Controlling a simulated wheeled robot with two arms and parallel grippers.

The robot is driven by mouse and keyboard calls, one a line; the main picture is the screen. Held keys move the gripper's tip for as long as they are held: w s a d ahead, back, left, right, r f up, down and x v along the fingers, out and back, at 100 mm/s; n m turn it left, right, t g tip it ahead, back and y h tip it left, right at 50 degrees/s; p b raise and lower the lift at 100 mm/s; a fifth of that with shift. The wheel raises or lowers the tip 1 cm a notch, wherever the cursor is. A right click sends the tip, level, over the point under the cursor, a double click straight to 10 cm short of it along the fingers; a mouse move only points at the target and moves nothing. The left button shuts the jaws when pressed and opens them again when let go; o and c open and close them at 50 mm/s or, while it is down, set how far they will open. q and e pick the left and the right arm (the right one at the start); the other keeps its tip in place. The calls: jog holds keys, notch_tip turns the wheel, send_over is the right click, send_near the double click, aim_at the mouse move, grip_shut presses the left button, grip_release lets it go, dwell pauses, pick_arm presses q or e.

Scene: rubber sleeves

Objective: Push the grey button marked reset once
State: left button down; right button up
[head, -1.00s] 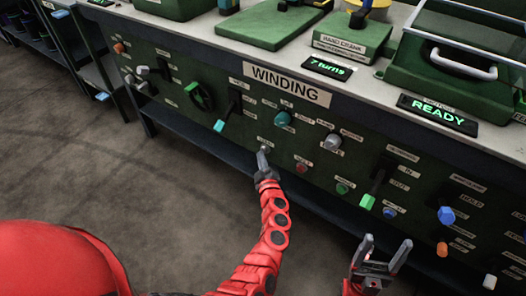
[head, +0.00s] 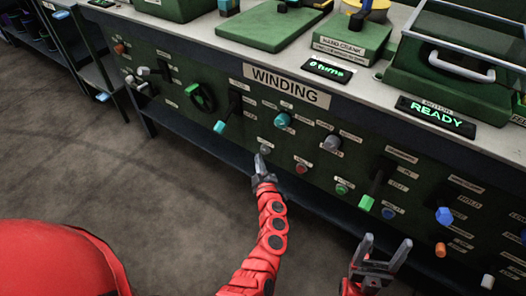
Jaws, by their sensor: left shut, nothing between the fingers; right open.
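The grey button (head: 265,149) sits low on the green panel, below the WINDING sign (head: 285,87). Its label is too small to read. My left gripper (head: 259,158) is shut and empty, its tip just below and left of the button, with a small gap showing. My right gripper (head: 386,246) is open and empty, low in front of the panel's right part. The turns display (head: 327,69) on the bench top reads "0 turns".
A red button (head: 301,168), a green button (head: 341,188) and a lever with a green tip (head: 366,202) lie right of the grey button. A teal knob (head: 282,120) is above it. Another display (head: 436,117) reads READY. The floor at left is clear.

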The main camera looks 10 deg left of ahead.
pick_arm(q)
jog(key=s, duration=0.1)
jog(key=s+a+p, duration=0.1)
jog(key=s, duration=0.2)
jog(key=shift+s+a, duration=0.35)
dwell(0.8)
